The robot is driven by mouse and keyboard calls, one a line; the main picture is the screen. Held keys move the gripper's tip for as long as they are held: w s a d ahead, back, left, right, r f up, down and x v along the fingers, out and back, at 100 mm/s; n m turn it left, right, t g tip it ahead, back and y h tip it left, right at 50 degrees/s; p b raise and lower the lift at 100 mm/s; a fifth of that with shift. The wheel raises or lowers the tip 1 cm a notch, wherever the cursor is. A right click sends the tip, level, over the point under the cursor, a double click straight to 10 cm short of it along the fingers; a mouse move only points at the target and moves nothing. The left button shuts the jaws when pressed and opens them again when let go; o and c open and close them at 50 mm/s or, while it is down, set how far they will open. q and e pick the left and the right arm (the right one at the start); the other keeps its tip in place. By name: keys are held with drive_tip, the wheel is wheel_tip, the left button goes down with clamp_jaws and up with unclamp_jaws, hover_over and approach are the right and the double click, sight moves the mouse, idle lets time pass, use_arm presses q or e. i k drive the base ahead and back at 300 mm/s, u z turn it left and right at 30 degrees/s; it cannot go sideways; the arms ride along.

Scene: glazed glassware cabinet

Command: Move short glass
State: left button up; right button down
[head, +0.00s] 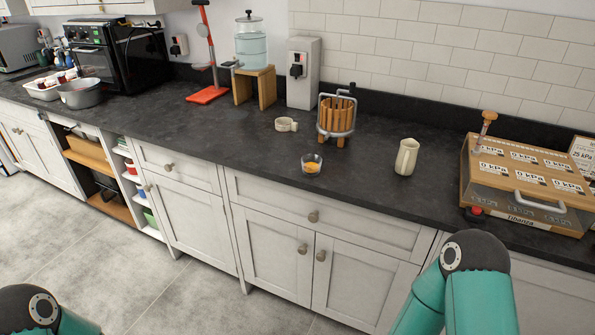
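A short glass (312,164) stands on the dark countertop near its front edge, with something orange-yellow inside its lower part. It is in front of a small wooden slatted press (337,115). A part of my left arm shows at the bottom left corner and a part of my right arm at the bottom right. Both stay in front of the cabinets, apart from the glass. Neither gripper's fingers are in the picture.
A cream pitcher (406,157) stands right of the glass, and a small cream cup (286,125) behind it to the left. A pressure-labelled case (526,186) fills the right counter. A water dispenser (250,45) stands on a wooden stand. Counter between glass and pitcher is clear.

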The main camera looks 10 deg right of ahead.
sight(311, 162)
drive_tip(key=z, duration=0.1)
drive_tip(key=i, duration=0.9)
drive_tip(key=u, duration=0.05)
